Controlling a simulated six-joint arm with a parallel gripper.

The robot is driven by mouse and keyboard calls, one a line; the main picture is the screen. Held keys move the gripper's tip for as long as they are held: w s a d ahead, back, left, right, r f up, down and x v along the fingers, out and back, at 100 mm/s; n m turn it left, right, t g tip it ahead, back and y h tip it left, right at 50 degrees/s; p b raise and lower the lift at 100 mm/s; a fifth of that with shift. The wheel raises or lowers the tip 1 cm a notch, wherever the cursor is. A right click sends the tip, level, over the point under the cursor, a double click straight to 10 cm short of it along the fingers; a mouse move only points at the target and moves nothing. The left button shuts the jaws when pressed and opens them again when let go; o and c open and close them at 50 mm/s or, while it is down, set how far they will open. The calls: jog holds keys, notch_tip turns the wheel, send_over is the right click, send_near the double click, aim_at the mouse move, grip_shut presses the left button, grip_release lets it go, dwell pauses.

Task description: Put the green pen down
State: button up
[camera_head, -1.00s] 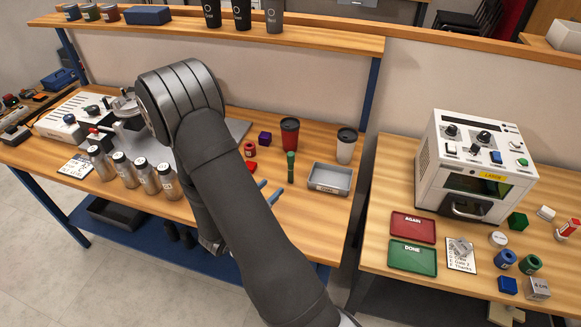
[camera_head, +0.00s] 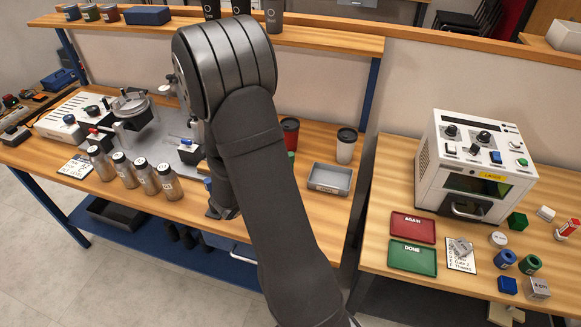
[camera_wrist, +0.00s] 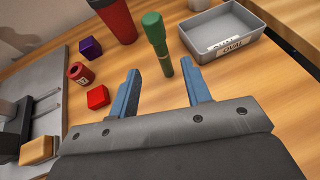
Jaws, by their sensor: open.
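The green pen (camera_wrist: 157,42) stands upright on the wooden table in the wrist view, just beyond my gripper's fingertips. My gripper (camera_wrist: 160,82) has its two blue fingers spread apart with nothing between them. The pen appears ahead of the gap, and bare table shows between the fingers. In the head view my arm hides my gripper and most of the pen; only a bit of the pen's green top (camera_head: 291,154) shows beside the arm.
A grey tray (camera_wrist: 222,42) lies right of the pen, and a red cup (camera_wrist: 117,20) stands behind it to the left. A purple cube (camera_wrist: 90,48), a red ring-like part (camera_wrist: 81,75) and a red cube (camera_wrist: 97,97) sit left of my gripper. The table right of my gripper is clear.

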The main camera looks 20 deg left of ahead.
jog(key=x, duration=0.4)
jog(key=shift+w+d, duration=0.15)
jog(key=shift+w, duration=0.1)
jog(key=shift+r+x, duration=0.15)
jog(key=shift+x, duration=1.2)
jog(key=shift+r+x, duration=0.1)
jog(key=shift+x, duration=1.2)
jog(key=shift+w, duration=0.1)
grip_shut()
